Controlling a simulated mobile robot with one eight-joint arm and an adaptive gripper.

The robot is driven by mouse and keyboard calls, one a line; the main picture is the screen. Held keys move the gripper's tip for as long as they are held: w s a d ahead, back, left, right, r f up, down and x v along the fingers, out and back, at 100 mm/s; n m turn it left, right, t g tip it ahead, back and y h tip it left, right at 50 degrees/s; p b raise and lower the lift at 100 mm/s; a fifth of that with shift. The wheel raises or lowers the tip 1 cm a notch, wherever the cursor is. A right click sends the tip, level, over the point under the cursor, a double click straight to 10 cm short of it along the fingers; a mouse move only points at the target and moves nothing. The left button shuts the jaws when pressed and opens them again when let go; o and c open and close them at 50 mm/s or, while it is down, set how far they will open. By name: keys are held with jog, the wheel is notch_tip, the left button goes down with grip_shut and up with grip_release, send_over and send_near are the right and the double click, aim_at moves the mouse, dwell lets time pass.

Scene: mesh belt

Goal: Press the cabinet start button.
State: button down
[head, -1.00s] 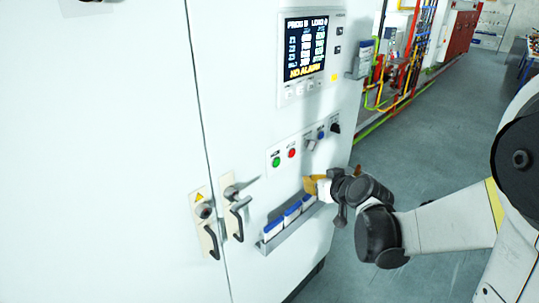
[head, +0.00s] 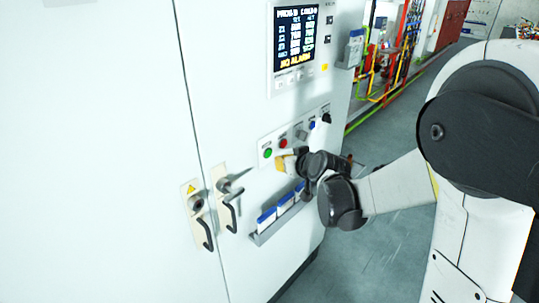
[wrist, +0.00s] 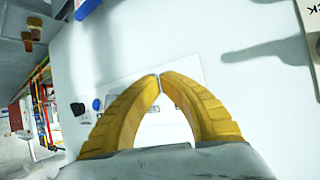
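A green button (head: 267,153) sits at the left end of a strip panel (head: 262,143) on the white cabinet (head: 150,120). A red button (head: 283,143) is just right of it. The labels are too small to read. My gripper (head: 279,164) is just below and right of the green button, in front of the cabinet. In the wrist view my gripper (wrist: 160,77) has its yellow fingertips together, with nothing between them. The green and red buttons do not show there; contact with the panel cannot be told.
A grey selector (head: 301,133), a blue knob (head: 312,125) and a black knob (head: 326,118) continue the strip. A rack of blue-white boxes (head: 278,212) juts out below. Door handles (head: 229,209) stick out at lower left. A display (head: 303,38) is above. Open floor (head: 385,240) lies right.

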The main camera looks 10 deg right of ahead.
jog(key=shift+w+a, duration=0.35)
jog(key=shift+w, duration=0.1)
dwell(1.2)
jog(key=shift+w+a, duration=0.25)
jog(key=shift+w, duration=0.15)
jog(key=shift+w+a+b, duration=0.3)
jog(key=shift+w+b, duration=0.05)
dwell(0.7)
jog(key=shift+s+d, duration=0.1)
jog(key=shift+d, duration=0.05)
jog(key=shift+s+d, duration=0.4)
jog(key=shift+s, duration=0.25)
jog(key=shift+d, duration=0.1)
jog(key=s+d, duration=0.1)
jog(key=s, duration=0.1)
jog(key=s+d, duration=0.1)
jog(key=s, duration=0.1)
jog(key=shift+d, duration=0.4)
